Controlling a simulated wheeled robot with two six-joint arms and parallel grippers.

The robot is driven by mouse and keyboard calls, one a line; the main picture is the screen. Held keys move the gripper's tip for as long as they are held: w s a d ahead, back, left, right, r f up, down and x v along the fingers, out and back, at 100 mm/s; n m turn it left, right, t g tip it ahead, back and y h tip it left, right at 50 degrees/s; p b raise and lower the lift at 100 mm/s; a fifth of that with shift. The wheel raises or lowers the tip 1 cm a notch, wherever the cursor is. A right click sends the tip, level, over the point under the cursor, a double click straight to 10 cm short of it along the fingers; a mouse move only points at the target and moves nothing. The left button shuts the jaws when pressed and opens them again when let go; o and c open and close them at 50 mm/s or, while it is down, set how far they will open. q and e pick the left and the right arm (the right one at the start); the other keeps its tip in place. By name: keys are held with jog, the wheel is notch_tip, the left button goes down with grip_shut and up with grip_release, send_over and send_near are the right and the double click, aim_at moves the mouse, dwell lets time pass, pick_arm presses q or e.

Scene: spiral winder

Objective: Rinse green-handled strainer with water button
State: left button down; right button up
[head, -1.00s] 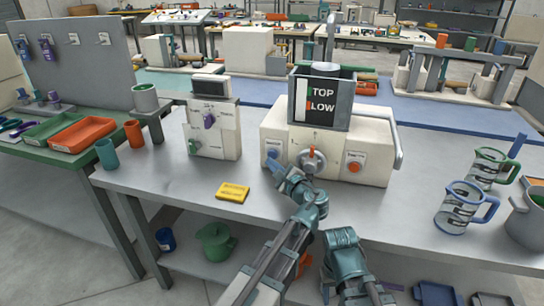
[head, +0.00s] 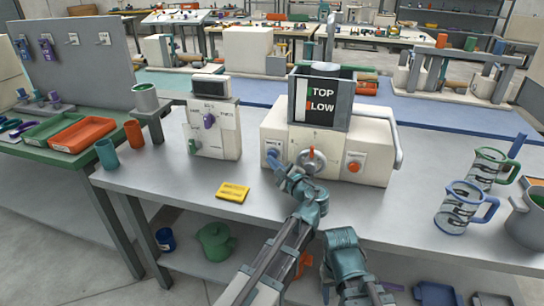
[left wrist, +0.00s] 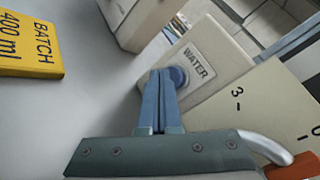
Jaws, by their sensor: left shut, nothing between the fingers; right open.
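The blue water button (head: 272,153) is on the left of the cream machine's front. It also shows in the left wrist view (left wrist: 180,75), beside the label WATER. My left gripper (head: 274,160) is shut and empty. In the left wrist view its fingertips (left wrist: 160,72) overlap the button's left edge; I cannot tell whether they touch. A patterned jug-like vessel with a green handle (head: 487,166) stands at the right; I cannot tell whether it is the strainer. My right gripper (head: 339,240) is low at the table's front edge, its fingers hard to make out.
The cream machine (head: 334,171) also has a central dial and an orange button. A blue-handled vessel (head: 458,208) and a grey pot (head: 530,222) stand at right. A yellow BATCH block (head: 233,192) lies left of my left arm. The table between is mostly clear.

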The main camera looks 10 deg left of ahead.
pick_arm(q)
jog(key=shift+w, duration=0.4)
dwell(1.7)
jog(key=shift+s, duration=0.85)
jog(key=shift+s, duration=0.15)
jog(key=shift+s+a, duration=0.1)
jog(key=shift+s, duration=2.35)
